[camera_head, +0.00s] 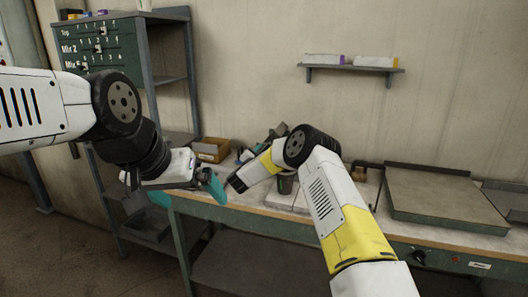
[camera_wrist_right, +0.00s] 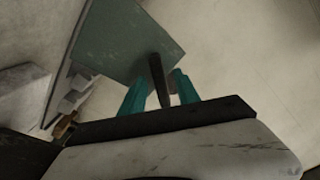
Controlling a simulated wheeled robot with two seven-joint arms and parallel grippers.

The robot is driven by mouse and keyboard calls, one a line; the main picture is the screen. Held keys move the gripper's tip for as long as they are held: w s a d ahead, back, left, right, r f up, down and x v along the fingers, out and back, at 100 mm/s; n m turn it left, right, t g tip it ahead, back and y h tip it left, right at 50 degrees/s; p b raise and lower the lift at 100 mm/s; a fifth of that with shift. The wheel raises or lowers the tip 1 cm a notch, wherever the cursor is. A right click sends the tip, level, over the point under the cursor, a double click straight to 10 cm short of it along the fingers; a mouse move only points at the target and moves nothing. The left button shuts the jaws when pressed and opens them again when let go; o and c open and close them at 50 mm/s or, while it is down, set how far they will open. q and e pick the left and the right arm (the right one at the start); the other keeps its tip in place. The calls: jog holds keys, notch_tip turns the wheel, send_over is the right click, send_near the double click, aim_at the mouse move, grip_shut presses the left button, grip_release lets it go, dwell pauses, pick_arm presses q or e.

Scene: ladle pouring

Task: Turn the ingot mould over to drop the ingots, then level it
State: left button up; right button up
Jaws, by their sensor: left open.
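In the right wrist view, my right gripper (camera_wrist_right: 158,92) has its two teal fingers on either side of a dark handle (camera_wrist_right: 158,75), and they look closed on it. The handle leads to a flat, grey-green plate, which I take to be the ingot mould (camera_wrist_right: 120,35); it appears tilted, and its cavities do not show. In the head view, my right arm hides most of the mould and the right fingertips. I cannot make out any ingots.
The workbench (camera_head: 235,215) runs along the wall. A cardboard box (camera_head: 212,150) stands at its back left, and a large grey plate (camera_head: 435,195) lies at its right. A shelving rack (camera_head: 170,70) stands at left. A wall shelf (camera_head: 350,68) holds small boxes.

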aim_at(271, 140)
jog(key=shift+x, duration=1.15)
grip_shut()
dwell(0.6)
